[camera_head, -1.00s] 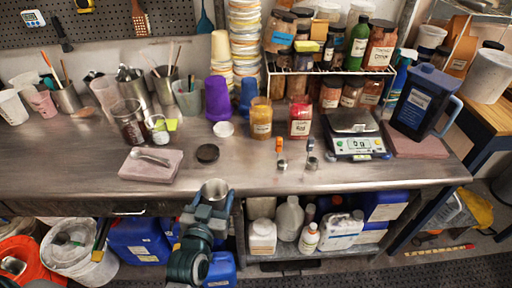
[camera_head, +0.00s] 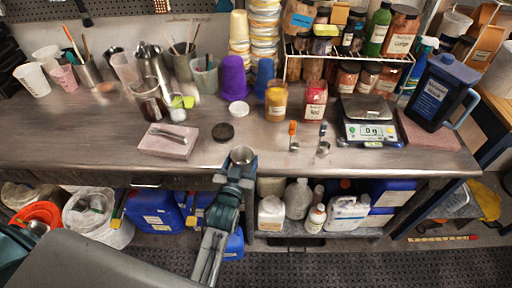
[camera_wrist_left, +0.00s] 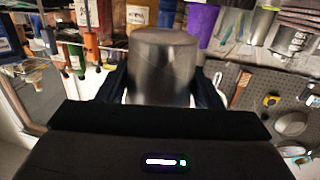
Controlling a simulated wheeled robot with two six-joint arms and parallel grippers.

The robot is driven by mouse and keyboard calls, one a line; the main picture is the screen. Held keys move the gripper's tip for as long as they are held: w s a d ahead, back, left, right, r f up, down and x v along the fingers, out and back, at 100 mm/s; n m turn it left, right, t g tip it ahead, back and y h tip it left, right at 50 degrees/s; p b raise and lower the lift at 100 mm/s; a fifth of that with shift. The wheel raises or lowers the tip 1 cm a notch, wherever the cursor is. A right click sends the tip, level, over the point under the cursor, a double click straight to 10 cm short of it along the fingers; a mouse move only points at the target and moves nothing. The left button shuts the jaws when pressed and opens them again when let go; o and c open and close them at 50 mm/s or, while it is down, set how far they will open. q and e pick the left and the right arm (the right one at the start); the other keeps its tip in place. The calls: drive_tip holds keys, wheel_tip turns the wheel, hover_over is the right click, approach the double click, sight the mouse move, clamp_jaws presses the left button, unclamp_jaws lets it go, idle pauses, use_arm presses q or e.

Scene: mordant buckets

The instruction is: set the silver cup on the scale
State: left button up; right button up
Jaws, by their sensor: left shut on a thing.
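The silver cup (camera_head: 242,155) is held in my left gripper (camera_head: 240,163) near the front edge of the bench, its open mouth showing in the head view. In the left wrist view the cup (camera_wrist_left: 163,65) stands between the dark fingers, which are shut on it. The scale (camera_head: 368,122) stands on the bench to the right of the cup and farther back. Its weighing plate (camera_head: 361,106) looks empty and its display is lit. My right gripper is not in view.
Two small scoops (camera_head: 323,149) lie between cup and scale. Jars (camera_head: 315,100) stand behind them. A dark blue jug (camera_head: 436,92) stands right of the scale.

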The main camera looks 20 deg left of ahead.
use_arm(q)
drive_tip(key=w+b, duration=0.1)
drive_tip(key=w, duration=0.2)
drive_tip(key=w+f+b, duration=0.1)
drive_tip(key=w+b, duration=0.1)
drive_tip(key=w, duration=0.2)
drive_tip(key=w+b, duration=0.2)
drive_tip(key=w, duration=0.2)
drive_tip(key=shift+d+f, duration=0.15)
drive_tip(key=shift+d, duration=0.1)
drive_tip(key=shift+w+f+b, duration=0.1)
drive_tip(key=shift+w+b, duration=0.35)
drive_tip(key=shift+w, duration=0.1)
wheel_tip(320, 180, down, 3)
drive_tip(key=shift+f+b, duration=0.1)
drive_tip(key=shift+b, duration=1.15)
drive_tip(key=shift+s+r, duration=0.1)
drive_tip(key=shift+r, duration=0.1)
drive_tip(key=o, duration=1)
drive_tip(key=shift+c, duration=0.2)
